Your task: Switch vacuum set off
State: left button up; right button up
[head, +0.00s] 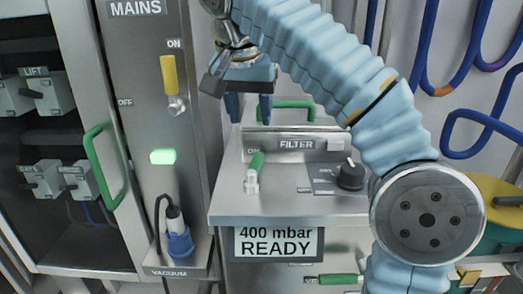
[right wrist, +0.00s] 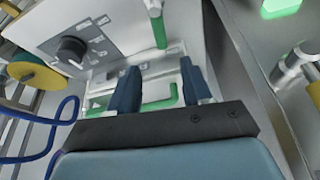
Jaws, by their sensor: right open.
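The vacuum set is a grey metal unit (head: 225,207) in the middle of the head view. Its display (head: 278,243) reads "400 mbar READY". On its top are a small green lever (head: 255,163) at the left, a black rotary knob (head: 351,174) at the right, and a FILTER plate (head: 297,144). My right gripper (head: 249,107) is open and empty, at the back of the unit by a green bar handle (head: 290,104). In the right wrist view my fingers (right wrist: 160,66) overlap this handle (right wrist: 157,106); contact is unclear. My left gripper is out of view.
A MAINS cabinet (head: 130,75) stands left, with a yellow lever (head: 169,76) near ON, a lit green lamp (head: 162,157) and a blue plug (head: 179,243) above VACUUM. Blue hoses (head: 476,60) hang right. My right arm covers the unit's right side.

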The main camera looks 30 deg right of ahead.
aim_at(256, 159)
jog(key=b+x, duration=0.1)
jog(key=x, duration=1.2)
jog(key=shift+w, duration=0.1)
grip_shut()
jog(key=shift+a, duration=0.1)
